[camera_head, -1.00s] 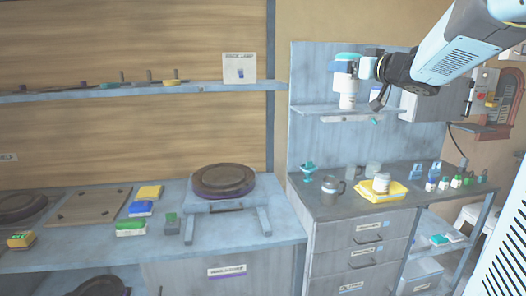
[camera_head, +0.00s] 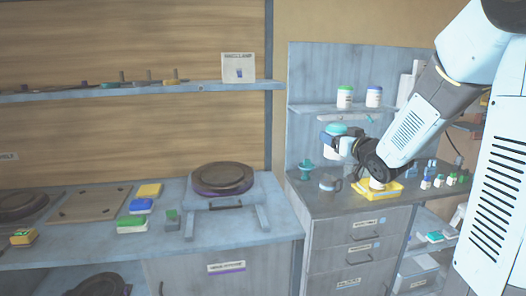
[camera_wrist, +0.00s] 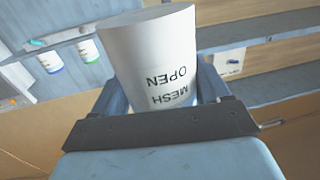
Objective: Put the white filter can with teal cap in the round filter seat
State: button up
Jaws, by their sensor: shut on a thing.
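The white filter can with teal cap (camera_head: 332,152) is in my gripper (camera_head: 341,143), held in the air below the wall shelf and above the grey cabinet top. Its teal cap faces up. In the wrist view the can's white side (camera_wrist: 150,50) shows the words "OPEN MESH" upside down, with the gripper's jaws on both sides of it. My gripper is shut on the can. I cannot tell for sure which thing is the round filter seat; a teal stemmed piece (camera_head: 306,170) stands on the cabinet top, below and left of the can.
A green-capped can (camera_head: 345,97) and a blue-capped can (camera_head: 374,97) stand on the wall shelf (camera_head: 315,108). A grey mug (camera_head: 330,184) and a yellow tray (camera_head: 396,189) with a white container sit below my gripper. A dark round plate (camera_head: 222,178) lies on the left bench.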

jog(key=w+f+m+h, duration=0.1)
jog(key=f+h, duration=0.1)
jog(key=f, duration=1)
jog(key=w+f+m+h, duration=0.1)
jog(key=w+f+h, duration=0.1)
jog(key=f, duration=1.1)
jog(key=w+d+f+m+t+h, duration=0.1)
jog(key=w+f, duration=0.1)
jog(key=f, duration=1)
jog(key=shift+w+f+m+h, duration=0.1)
jog(key=shift+f+m+h, duration=0.2)
jog(key=shift+m+h, duration=0.1)
jog(key=shift+a+r, duration=0.1)
jog(key=shift+r, duration=0.05)
